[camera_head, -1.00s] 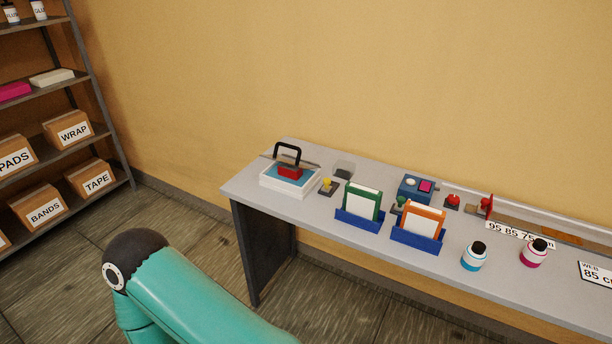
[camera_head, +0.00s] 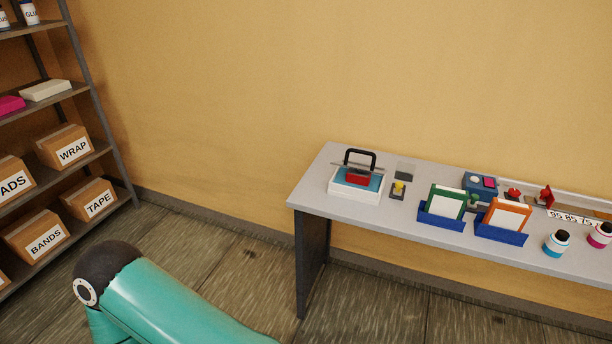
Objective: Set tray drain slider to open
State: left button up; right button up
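A white tray (camera_head: 343,193) with a blue inside stands at the left end of the grey table (camera_head: 325,163). A red block (camera_head: 357,179) with a black handle sits in or over it. Beside the tray, to its right, is a small dark base with a yellow knob (camera_head: 398,188). I cannot tell whether this is the drain slider or how it is set. A teal arm link of mine fills the lower left. Neither gripper is in view.
Green (camera_head: 446,203) and orange (camera_head: 503,216) cards stand in blue holders right of the tray. Behind are a blue box (camera_head: 480,185) and red parts. Bottles (camera_head: 556,243) stand at the right. A shelf with boxes (camera_head: 62,146) is at the left. Open floor lies between shelf and table.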

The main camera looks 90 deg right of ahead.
aim_at(397, 191)
jog(key=u, duration=0.55)
jog(key=i, duration=0.25)
jog(key=z, duration=2.45)
jog(key=i, duration=0.25)
jog(key=z, duration=2.2)
jog(key=k, duration=0.6)
jog(key=z, duration=0.35)
jog(key=i, duration=1.65)
jog(key=u, duration=0.4)
